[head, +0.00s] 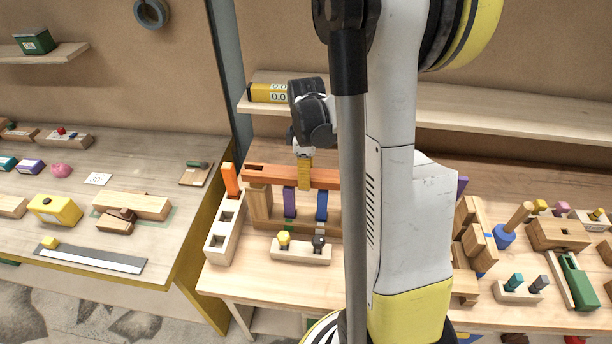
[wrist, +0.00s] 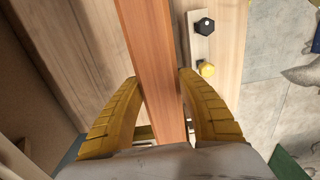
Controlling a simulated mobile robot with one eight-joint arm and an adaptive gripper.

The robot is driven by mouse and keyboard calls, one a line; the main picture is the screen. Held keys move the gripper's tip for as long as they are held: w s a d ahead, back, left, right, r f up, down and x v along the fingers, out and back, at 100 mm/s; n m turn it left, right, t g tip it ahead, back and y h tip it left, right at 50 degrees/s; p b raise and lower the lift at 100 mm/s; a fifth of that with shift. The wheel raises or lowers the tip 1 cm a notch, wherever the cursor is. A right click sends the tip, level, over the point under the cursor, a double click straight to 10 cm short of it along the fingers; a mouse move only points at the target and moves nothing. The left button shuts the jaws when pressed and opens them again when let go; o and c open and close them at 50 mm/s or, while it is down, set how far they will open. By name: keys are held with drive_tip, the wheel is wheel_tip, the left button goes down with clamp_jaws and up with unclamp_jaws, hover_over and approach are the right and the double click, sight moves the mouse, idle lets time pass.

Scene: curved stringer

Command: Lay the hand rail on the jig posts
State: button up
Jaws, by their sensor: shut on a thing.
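The hand rail (head: 272,175) is a long reddish-brown wooden bar, level, with a dark slot near its left end. My gripper (head: 305,184) is pointing down and shut on it. In the wrist view the hand rail (wrist: 150,45) runs between the yellow fingers of my gripper (wrist: 158,77). Below the rail stand a pale wooden jig post (head: 260,204), a purple upright (head: 290,202) and a blue upright (head: 321,205). The rail's left part is right over the pale post; I cannot tell whether it touches. My arm hides the rail's right end.
A white slotted rack (head: 223,232) with an orange handle stands at the left. A wooden block (head: 300,251) with a yellow and a black knob lies in front. A shelf (head: 470,110) runs behind. More wooden blocks and tools (head: 560,232) crowd the bench's right side.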

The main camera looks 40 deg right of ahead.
drive_tip(key=shift+f+b, duration=1.2)
drive_tip(key=shift+f, duration=0.2)
drive_tip(key=o, duration=1.4)
drive_tip(key=shift+o, duration=0.2)
wheel_tip(320, 180, up, 12)
drive_tip(key=shift+r, duration=0.1)
drive_tip(key=shift+a, duration=0.1)
